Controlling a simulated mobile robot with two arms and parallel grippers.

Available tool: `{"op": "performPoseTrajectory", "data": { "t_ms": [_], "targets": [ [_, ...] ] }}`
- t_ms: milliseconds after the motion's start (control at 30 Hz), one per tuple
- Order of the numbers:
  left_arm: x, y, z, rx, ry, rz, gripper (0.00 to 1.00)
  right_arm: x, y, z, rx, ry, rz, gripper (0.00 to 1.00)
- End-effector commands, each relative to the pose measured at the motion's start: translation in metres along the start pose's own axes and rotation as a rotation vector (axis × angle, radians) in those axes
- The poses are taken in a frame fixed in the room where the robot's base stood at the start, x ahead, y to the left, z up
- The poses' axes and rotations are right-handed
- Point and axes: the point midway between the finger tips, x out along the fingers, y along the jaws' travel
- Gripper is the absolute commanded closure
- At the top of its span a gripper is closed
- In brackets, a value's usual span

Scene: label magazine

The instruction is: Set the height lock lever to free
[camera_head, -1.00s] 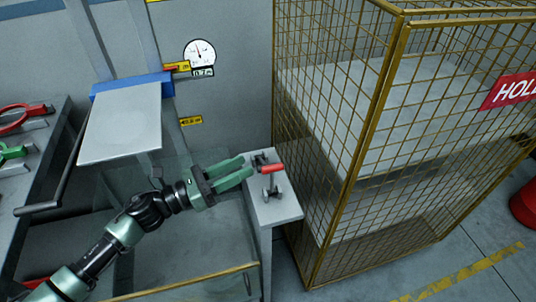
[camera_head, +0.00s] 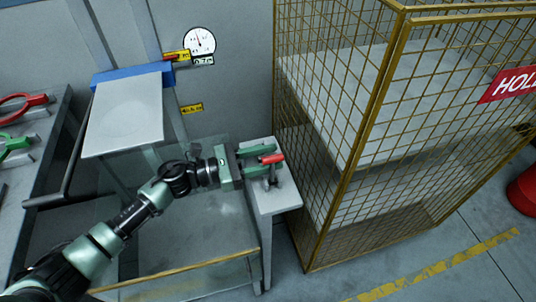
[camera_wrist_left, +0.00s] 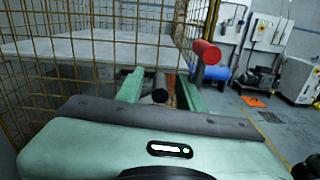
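The height lock lever has a red handle (camera_head: 272,158) and stands on a narrow grey pedestal (camera_head: 282,199) beside the cage. My left gripper (camera_head: 266,160) reaches it from the left, with its green fingers apart at the lever. In the left wrist view, the open fingers (camera_wrist_left: 160,90) have a dark post between them. I cannot tell whether a finger touches the lever. The lever's markings are not readable. My right gripper is not in view.
A yellow wire cage (camera_head: 350,170) stands close to the right of the pedestal. A grey plate (camera_head: 125,115) with a blue back edge is at left, below a round dial (camera_head: 200,41). Red and green tools (camera_head: 20,103) lie on a bench at far left.

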Motion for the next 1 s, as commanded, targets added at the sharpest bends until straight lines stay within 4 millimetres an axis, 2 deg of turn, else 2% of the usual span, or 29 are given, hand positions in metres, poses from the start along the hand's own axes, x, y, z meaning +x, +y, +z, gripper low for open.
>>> {"op": "performPoseTrajectory", "data": {
  "t_ms": [167,300,1000],
  "targets": [
    [0.0,0.0,-0.0002,0.0,0.0,0.0,0.62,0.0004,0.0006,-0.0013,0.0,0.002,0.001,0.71],
    [-0.0001,0.0001,-0.0002,0.0,0.0,0.0,1.0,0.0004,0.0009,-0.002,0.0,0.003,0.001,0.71],
    [-0.0003,0.0002,0.0002,-0.001,-0.001,0.001,1.0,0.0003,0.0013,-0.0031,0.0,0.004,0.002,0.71]
  ]
}}
